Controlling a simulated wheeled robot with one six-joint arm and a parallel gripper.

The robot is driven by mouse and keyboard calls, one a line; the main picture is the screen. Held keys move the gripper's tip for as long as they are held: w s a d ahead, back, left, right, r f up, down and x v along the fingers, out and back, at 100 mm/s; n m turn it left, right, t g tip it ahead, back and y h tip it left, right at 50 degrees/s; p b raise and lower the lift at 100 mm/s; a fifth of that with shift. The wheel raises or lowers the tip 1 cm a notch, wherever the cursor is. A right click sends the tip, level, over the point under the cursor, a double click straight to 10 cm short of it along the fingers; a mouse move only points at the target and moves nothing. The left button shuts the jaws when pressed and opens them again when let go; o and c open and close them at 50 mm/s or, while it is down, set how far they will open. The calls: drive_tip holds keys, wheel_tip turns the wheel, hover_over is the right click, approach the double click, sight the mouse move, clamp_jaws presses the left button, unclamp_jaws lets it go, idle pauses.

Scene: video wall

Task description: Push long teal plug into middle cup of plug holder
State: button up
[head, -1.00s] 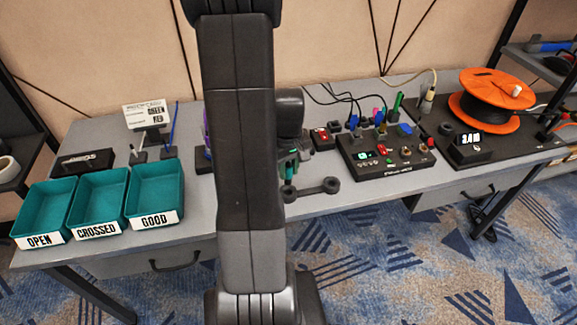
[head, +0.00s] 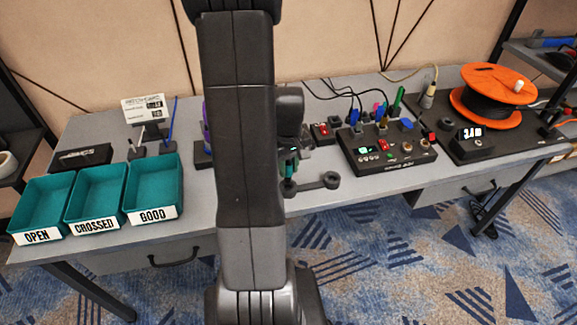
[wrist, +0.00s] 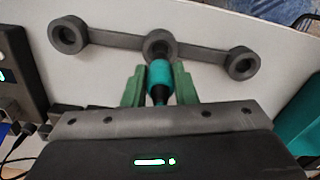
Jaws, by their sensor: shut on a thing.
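The dark grey plug holder is a bar with three round cups, and its bare bar shows in the wrist view (wrist: 200,53). Its near part shows in the head view (head: 312,185). My gripper (wrist: 158,72), with green fingers, is shut on the long teal plug (wrist: 160,76). The plug's far end lies over the middle cup (wrist: 158,44). I cannot tell how deep, if at all, it is inside. The left and right cups look empty. In the head view my arm hides most of the gripper and the plug.
Three teal bins stand at the left, labelled OPEN (head: 38,236), CROSSED (head: 96,226) and GOOD (head: 153,214). A black test box (head: 388,158) with coloured plugs and cables is right of the holder. An orange spool (head: 495,90) stands farther right.

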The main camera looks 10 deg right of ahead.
sight(289, 181)
drive_tip(key=shift+f+b, duration=0.3)
drive_tip(key=shift+f, duration=0.05)
idle(0.6)
drive_tip(key=shift+f+b, duration=0.4)
drive_tip(key=shift+f, duration=0.1)
drive_tip(key=shift+f, duration=0.2)
drive_tip(key=shift+f+b, duration=0.3)
drive_tip(key=shift+b, duration=0.1)
drive_tip(key=shift+f, duration=0.15)
idle(0.5)
drive_tip(key=shift+f+b, duration=0.45)
drive_tip(key=shift+b, duration=0.05)
drive_tip(key=shift+f, duration=0.1)
idle(0.4)
drive_tip(key=shift+f+b, duration=0.35)
drive_tip(key=shift+b, duration=0.05)
